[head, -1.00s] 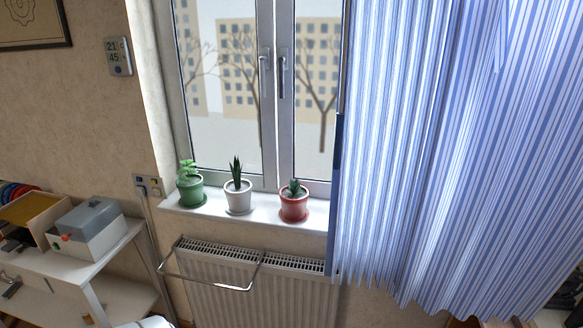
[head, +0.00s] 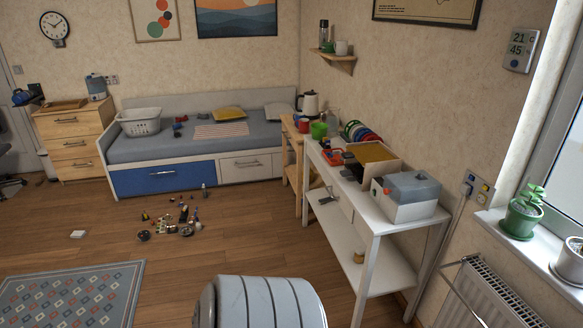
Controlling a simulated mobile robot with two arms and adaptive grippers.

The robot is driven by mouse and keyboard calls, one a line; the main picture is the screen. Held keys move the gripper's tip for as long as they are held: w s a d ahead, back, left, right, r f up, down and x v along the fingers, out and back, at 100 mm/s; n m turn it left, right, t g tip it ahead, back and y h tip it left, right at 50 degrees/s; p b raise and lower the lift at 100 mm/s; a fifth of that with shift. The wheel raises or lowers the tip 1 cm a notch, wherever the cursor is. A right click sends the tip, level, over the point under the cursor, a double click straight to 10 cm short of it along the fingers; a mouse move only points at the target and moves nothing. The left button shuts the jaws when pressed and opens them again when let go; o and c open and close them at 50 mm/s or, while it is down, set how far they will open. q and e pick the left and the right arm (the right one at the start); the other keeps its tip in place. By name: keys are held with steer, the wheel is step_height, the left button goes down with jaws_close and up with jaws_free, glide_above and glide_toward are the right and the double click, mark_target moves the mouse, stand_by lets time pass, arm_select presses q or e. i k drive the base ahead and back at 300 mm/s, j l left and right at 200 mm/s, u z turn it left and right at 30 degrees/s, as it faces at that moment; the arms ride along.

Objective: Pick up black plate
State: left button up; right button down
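A row of coloured plates (head: 362,132) stands on the white side table along the right wall. Green, red and blue rims show. I cannot tell for sure at this size whether a black plate is among them. Neither of my grippers is in view.
The white table (head: 375,212) also holds a grey-and-white box (head: 408,196), a tan open box (head: 371,160) and a green cup (head: 318,130). Small toys (head: 180,221) litter the floor before the bed (head: 190,147). A rug (head: 72,297) lies front left. Wooden floor between is mostly clear.

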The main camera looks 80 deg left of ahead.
mark_target(356, 170)
steer(key=u, duration=2)
steer(key=z, duration=3.85)
steer(key=u, duration=3.85)
